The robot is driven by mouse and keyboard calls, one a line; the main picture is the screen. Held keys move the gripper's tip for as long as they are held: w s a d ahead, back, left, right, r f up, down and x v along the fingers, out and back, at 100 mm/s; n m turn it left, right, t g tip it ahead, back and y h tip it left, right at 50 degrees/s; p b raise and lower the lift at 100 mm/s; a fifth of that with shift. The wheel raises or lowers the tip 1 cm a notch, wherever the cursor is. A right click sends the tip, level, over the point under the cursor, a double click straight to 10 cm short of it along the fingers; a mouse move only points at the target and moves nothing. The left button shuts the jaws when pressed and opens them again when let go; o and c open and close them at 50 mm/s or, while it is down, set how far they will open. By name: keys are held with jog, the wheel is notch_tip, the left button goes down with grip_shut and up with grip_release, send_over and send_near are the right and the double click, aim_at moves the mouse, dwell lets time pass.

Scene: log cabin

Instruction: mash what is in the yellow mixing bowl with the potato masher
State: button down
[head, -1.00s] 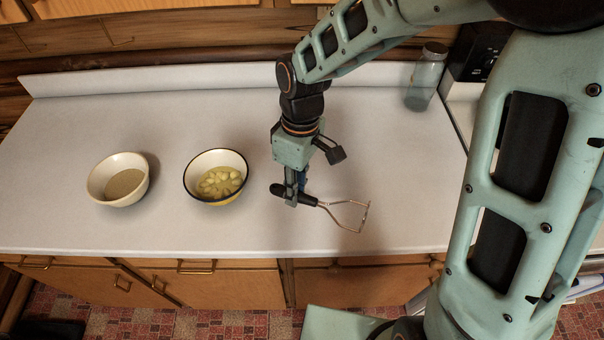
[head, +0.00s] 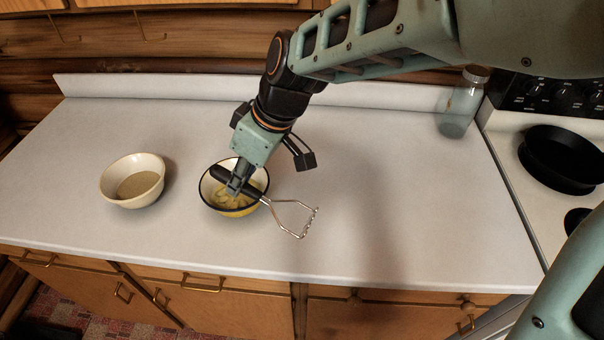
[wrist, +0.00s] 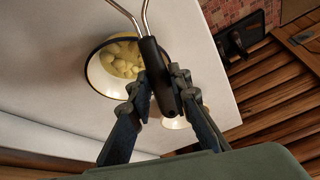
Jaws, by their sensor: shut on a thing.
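The yellow mixing bowl (head: 236,211) has a white inside and a dark rim and stands on the counter. Pale yellow chunks (wrist: 122,60) lie in it. My gripper (head: 236,186) is shut on the black handle of the potato masher (head: 290,213), and in the head view it covers part of the bowl. The masher's wire end points right and toward the counter's front, outside the bowl's rim. In the wrist view the handle (wrist: 158,75) is between my fingers, with the bowl (wrist: 94,72) beyond it. The masher's wire end is cut off there.
A cream bowl (head: 118,196) with tan contents stands left of the yellow bowl. A glass jar (head: 460,108) stands at the back right, beside the stove with a black pan (head: 562,160). The counter (head: 390,200) right of the masher is clear.

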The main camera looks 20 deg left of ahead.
jog(key=w+a+r+n+g+y+b, duration=0.1)
jog(key=w+a+r+n+y+b, duration=0.35)
jog(key=a+r+b, duration=0.75)
jog(key=shift+s+a+f+m+y+p, duration=0.55)
jog(key=shift+a+f+m+y+p, duration=0.35)
jog(key=shift+a+f+p, duration=2.1)
jog(key=w+d+f+b, duration=0.1)
jog(key=d+f+b, duration=0.3)
jog(key=b, duration=0.9)
notch_tip(320, 180, down, 3)
jog(key=shift+w+d+f, duration=0.1)
jog(key=shift+w+d, duration=0.05)
jog(key=shift+d, duration=0.1)
